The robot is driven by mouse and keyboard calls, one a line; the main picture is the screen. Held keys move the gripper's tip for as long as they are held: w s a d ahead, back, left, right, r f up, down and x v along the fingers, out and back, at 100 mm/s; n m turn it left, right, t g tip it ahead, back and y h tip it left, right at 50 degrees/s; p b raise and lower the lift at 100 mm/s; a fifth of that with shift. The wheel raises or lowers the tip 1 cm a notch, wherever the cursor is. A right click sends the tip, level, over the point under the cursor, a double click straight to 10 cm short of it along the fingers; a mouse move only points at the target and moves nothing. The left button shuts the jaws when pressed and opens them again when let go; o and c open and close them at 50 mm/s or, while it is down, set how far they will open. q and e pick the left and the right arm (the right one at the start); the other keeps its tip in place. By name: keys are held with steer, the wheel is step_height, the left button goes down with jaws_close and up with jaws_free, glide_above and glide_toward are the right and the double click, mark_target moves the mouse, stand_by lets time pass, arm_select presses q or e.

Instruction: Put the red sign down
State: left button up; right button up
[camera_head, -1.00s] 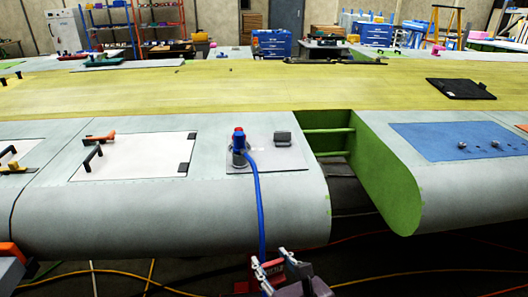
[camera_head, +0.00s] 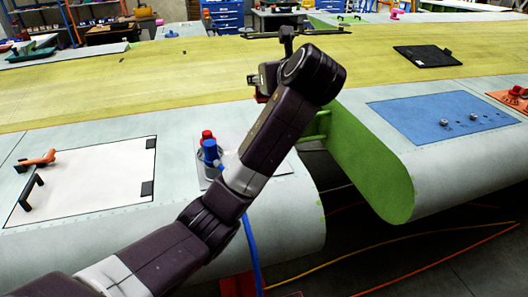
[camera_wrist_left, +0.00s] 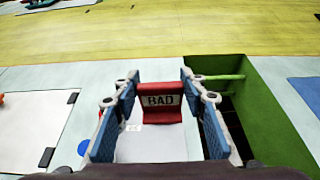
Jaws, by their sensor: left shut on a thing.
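My left gripper (camera_wrist_left: 159,78) is shut on the red sign (camera_wrist_left: 160,116), which carries the word BAD on a white panel and sits between the two blue-padded fingers. In the wrist view the sign is seen over the pale grey wing skin, left of the open green bay. Whether it touches the skin, I cannot tell. In the head view my left arm reaches across the wing, and its forearm hides most of the gripper and sign. Only a small red part shows beside the wrist. My right gripper is not in view.
A blue tool with a red cap (camera_head: 209,150) and blue hose stands on the wing left of my arm. An open bay with a green rib (camera_head: 375,165) lies right. A white panel (camera_head: 90,185), blue panel (camera_head: 443,122) and black plate (camera_head: 428,58) lie on the wing.

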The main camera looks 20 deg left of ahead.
arm_select(q)
steer(key=shift+s+d+f+p, duration=0.1)
steer(key=shift+f+p, duration=0.65)
steer(key=shift+f, duration=4.1)
steer(key=shift+d+f+p, duration=0.1)
steer(key=shift+f+p, duration=0.6)
steer(key=shift+f, duration=4.15)
steer(key=o, duration=1.1)
steer(key=shift+f, duration=0.1)
steer(key=shift+s+d+r, duration=0.2)
steer(key=shift+s, duration=0.05)
steer(key=b+v, duration=0.2)
steer(key=v, duration=0.9)
steer(key=shift+s+d, duration=0.1)
steer(key=shift+s, duration=0.05)
